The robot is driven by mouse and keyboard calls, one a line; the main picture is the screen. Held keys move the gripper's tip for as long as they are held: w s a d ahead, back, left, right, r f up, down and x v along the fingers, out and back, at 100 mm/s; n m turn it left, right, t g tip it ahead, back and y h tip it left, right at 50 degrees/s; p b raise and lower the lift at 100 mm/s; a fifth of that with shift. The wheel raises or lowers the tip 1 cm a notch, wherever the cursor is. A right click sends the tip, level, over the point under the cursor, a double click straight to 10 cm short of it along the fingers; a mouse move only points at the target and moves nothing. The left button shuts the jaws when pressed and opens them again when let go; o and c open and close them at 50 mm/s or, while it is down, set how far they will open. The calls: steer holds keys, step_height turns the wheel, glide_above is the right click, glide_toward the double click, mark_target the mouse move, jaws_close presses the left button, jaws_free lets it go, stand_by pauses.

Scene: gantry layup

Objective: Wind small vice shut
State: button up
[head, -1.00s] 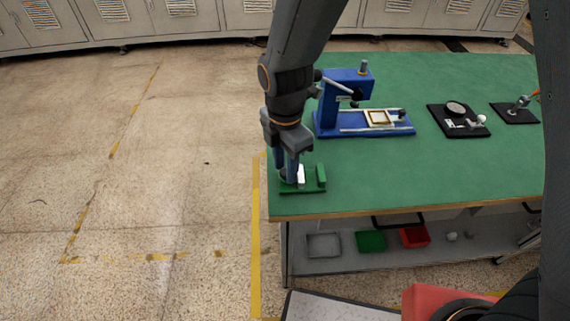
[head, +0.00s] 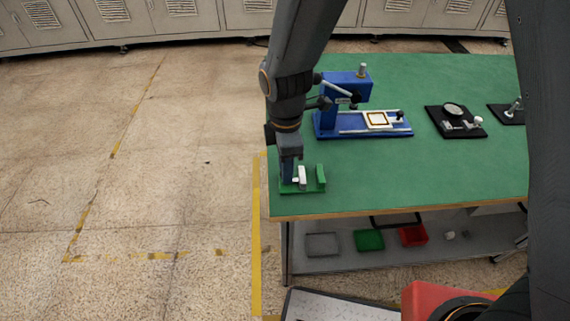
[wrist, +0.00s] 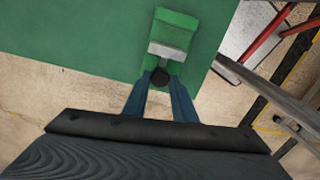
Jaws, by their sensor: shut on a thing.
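The small green vice (head: 321,177) sits at the near left corner of the green bench. Its pale sliding jaw (head: 302,177) stands apart from the upright green fixed jaw, with a gap between them. The vice shows at the top of the wrist view (wrist: 176,28), with the pale jaw (wrist: 167,52) facing me. My gripper (head: 288,179) reaches down at the vice's left end. In the wrist view its two blue fingers (wrist: 162,82) are shut on the dark round knob (wrist: 160,76) at the vice's near end.
A blue press (head: 345,105) with a framed plate stands behind the vice. Black-based fixtures (head: 455,122) stand farther right. Grey, green and red bins (head: 413,236) sit on the shelf below. Open floor lies left of the bench.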

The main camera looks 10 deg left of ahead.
steer(key=m+p, duration=0.1)
steer(key=m, duration=0.4)
steer(key=shift+r+m+p, duration=0.1)
steer(key=shift+m+p, duration=0.2)
steer(key=shift+p, duration=0.1)
steer(key=m+p, duration=0.1)
steer(key=m, duration=0.4)
steer(key=shift+p, duration=0.3)
steer(key=shift+m, duration=0.3)
steer(key=o, duration=0.8)
steer(key=shift+c, duration=0.2)
step_height(320, 180, up, 8)
steer(key=b, duration=0.1)
steer(key=shift+b, duration=0.4)
